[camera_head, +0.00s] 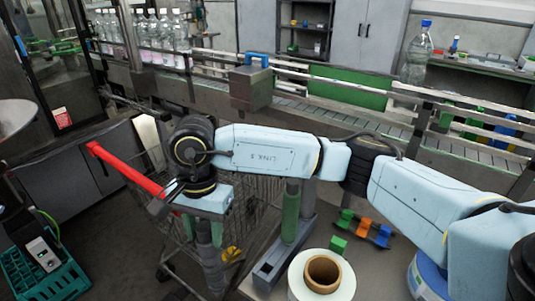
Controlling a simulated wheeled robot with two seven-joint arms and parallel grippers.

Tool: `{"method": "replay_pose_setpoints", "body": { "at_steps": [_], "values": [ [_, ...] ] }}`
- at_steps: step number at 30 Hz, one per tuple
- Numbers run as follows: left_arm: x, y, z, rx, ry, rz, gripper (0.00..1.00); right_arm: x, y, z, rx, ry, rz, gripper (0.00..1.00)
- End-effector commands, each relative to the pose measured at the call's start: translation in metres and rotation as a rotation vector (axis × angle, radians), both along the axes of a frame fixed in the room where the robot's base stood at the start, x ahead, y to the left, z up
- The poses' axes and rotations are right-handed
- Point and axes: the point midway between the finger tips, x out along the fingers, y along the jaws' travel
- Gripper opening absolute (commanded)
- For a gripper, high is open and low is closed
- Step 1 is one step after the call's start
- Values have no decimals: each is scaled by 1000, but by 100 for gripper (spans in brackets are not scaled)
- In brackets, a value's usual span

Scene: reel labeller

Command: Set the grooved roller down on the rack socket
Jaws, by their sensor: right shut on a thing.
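My right gripper (205,212) hangs down at the end of the arm that comes in from the right. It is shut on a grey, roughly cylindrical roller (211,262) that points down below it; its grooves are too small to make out. The grey rack (268,271) stands to the right of the held roller, at the edge of the work surface. A green roller (291,211) stands upright on the rack, beside a grey post (306,212). The held roller is apart from the rack in the picture. My left gripper is not in view.
A wire cart with a red handle (125,167) stands behind and left of my gripper. A white reel with a brown core (322,275) lies right of the rack. Small coloured blocks (367,228) lie behind it. A conveyor (290,100) runs across the back.

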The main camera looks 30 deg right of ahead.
Motion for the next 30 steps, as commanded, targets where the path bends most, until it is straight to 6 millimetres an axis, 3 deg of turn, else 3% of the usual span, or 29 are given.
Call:
{"method": "replay_pose_setpoints", "body": {
  "at_steps": [24, 30],
  "values": [
    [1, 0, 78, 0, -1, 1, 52, -9, -102, 88, 2, -3, -1675, 0],
    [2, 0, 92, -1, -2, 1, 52, -13, -122, 106, 2, -1, -2012, 0]
  ]
}}
